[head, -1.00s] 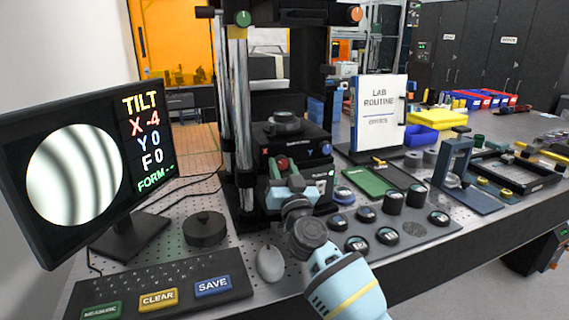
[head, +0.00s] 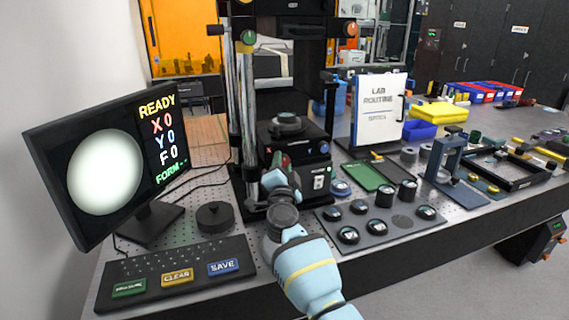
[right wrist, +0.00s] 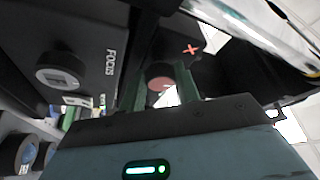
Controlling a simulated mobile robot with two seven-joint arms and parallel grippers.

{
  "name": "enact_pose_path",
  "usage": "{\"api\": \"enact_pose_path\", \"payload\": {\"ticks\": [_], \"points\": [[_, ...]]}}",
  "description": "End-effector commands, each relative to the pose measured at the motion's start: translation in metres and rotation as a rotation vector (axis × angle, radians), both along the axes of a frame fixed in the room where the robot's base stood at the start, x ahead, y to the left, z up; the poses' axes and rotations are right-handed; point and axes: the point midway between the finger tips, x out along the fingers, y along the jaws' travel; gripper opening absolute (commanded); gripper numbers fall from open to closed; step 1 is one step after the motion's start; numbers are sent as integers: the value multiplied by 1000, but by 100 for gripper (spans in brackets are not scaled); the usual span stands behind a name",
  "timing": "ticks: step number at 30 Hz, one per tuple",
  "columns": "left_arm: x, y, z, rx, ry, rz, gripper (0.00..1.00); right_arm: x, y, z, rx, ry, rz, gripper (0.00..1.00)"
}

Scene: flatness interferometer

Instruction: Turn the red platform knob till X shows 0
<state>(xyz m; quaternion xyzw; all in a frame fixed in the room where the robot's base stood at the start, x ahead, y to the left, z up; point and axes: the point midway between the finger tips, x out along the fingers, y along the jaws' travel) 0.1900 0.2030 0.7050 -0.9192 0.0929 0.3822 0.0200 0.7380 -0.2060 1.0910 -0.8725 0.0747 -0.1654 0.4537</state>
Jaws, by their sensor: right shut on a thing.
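The monitor (head: 106,170) at the left reads READY, with X 0, Y 0 and F 0, beside a plain white disc without fringes. The red platform knob (right wrist: 160,82) shows between the green fingers of my right gripper (right wrist: 168,92) in the right wrist view, below a red X mark. My right gripper is shut on the knob. In the head view, my right gripper (head: 281,170) covers most of the knob at the front of the black platform (head: 292,138). My left gripper is in neither view.
A blue knob (head: 324,147) sits on the platform's right. A FOCUS dial (right wrist: 62,78) shows beside my gripper. A keyboard (head: 178,272) with MEASURE, CLEAR and SAVE keys lies in front. A tray (head: 381,236) of round samples lies to the right.

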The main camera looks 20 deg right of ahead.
Motion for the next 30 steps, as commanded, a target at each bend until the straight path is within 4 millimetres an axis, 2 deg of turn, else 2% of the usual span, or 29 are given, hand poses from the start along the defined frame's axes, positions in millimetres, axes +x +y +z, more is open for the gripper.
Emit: {"api": "enact_pose_path", "payload": {"ticks": [20, 21, 25, 30], "points": [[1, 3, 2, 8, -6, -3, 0, 0, 1, 1, 60, 2, 1, 9], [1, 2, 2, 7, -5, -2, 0, 0, 1, 1, 60, 2, 1, 36], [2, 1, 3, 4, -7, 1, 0, 0, 1, 1, 60, 2, 1, 53], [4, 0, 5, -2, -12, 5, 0, 0, 0, 0, 59, 1, 0, 54]]}}
